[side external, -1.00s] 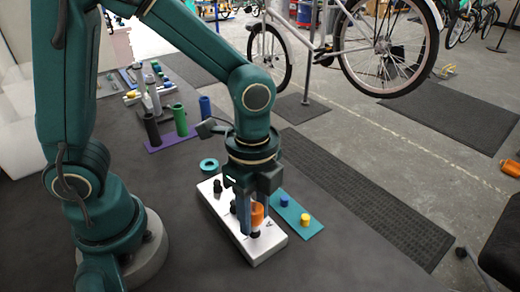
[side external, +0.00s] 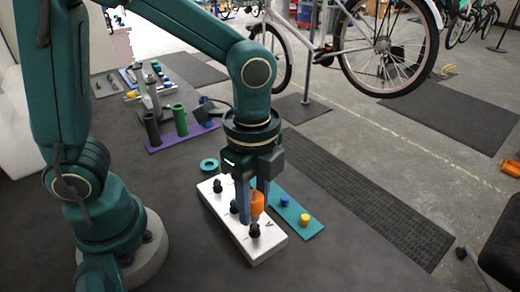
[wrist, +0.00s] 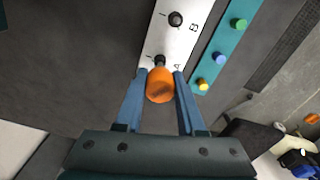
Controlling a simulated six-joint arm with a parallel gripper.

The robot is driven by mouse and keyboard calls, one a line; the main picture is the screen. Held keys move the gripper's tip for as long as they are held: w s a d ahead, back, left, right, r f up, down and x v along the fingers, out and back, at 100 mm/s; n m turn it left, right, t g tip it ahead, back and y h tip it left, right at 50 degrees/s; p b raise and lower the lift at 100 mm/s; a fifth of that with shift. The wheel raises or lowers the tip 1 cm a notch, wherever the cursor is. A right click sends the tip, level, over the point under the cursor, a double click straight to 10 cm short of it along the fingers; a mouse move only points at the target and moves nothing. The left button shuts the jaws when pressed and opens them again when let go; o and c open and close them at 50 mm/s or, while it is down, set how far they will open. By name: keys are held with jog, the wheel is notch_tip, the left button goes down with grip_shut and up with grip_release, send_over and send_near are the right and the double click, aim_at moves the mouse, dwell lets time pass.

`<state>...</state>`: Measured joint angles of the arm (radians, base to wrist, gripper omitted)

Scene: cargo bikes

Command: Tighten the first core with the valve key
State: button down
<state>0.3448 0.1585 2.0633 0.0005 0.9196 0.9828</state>
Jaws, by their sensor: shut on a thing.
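The orange valve key (side external: 257,205) is held between the two blue fingers of my gripper (side external: 253,212). In the wrist view the key (wrist: 160,86) shows end-on between the fingertips (wrist: 160,74). A white block (side external: 265,251) stands on the dark work surface with several black valve stems in a row. The key is above the stem nearest the side camera (side external: 254,231), which shows below it with a small gap. In the wrist view this stem (wrist: 160,60) is by the letter A, partly hidden by the key. The stem by B (wrist: 176,19) is bare.
A teal strip (side external: 291,213) beside the block carries blue and yellow caps; a green cap (wrist: 238,23) also shows in the wrist view. A teal ring (side external: 209,166) lies behind the block. A purple rack (side external: 157,146) with upright cylinders stands farther back.

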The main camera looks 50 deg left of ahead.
jog(key=shift+r, duration=2.2)
